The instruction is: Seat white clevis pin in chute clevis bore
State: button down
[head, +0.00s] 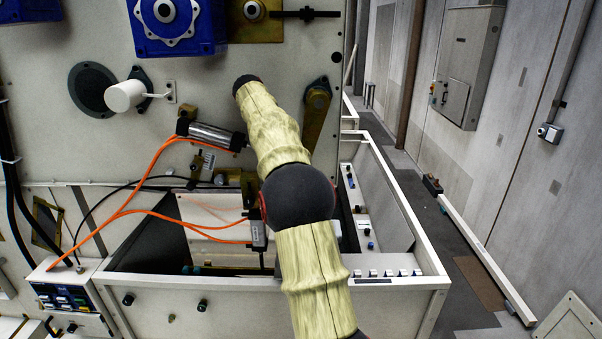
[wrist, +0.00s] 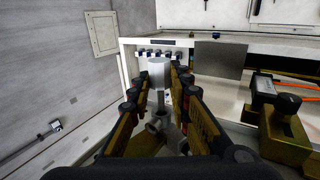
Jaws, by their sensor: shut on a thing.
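In the wrist view, my gripper (wrist: 160,82) is shut on a pale, white-to-grey pin with a thick cylindrical head (wrist: 159,73) and a thinner shank. The pin stands between the two brass-coloured, black-jointed fingers. A grey ringed, tube-like piece (wrist: 158,122) shows below the shank between the fingers; I cannot tell whether it belongs to the pin or is a separate part. The head view shows neither my gripper nor the pin; my arm covers part of that area. I cannot make out the chute clevis bore in either view.
An actuator (head: 210,134) with orange hoses sits on the panel; a second actuator (head: 258,232) hangs lower, close left of my arm. A brass block (wrist: 289,136) is right of my gripper. The open bin's front wall (head: 270,300) crosses below. Floor (head: 470,275) at right is mostly clear.

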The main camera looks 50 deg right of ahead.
jog(key=shift+w+d, duration=0.7)
jog(key=shift+d, duration=0.1)
jog(key=shift+d+r, duration=0.1)
dwell(0.4)
jog(key=c, duration=2.1)
grip_release()
jog(key=o, duration=0.5)
jog(key=shift+w+d, duration=0.1)
jog(key=shift+c, duration=0.2)
jog(key=shift+o, duration=0.3)
jog(key=s+a, duration=0.8)
jog(key=a, duration=0.1)
jog(key=s+a+f, duration=0.2)
jog(key=f, duration=1)
jog(key=s+a+f+t+y, duration=0.1)
jog(key=a+f, duration=0.1)
jog(key=f, duration=1)
jog(key=shift+s+a, duration=0.4)
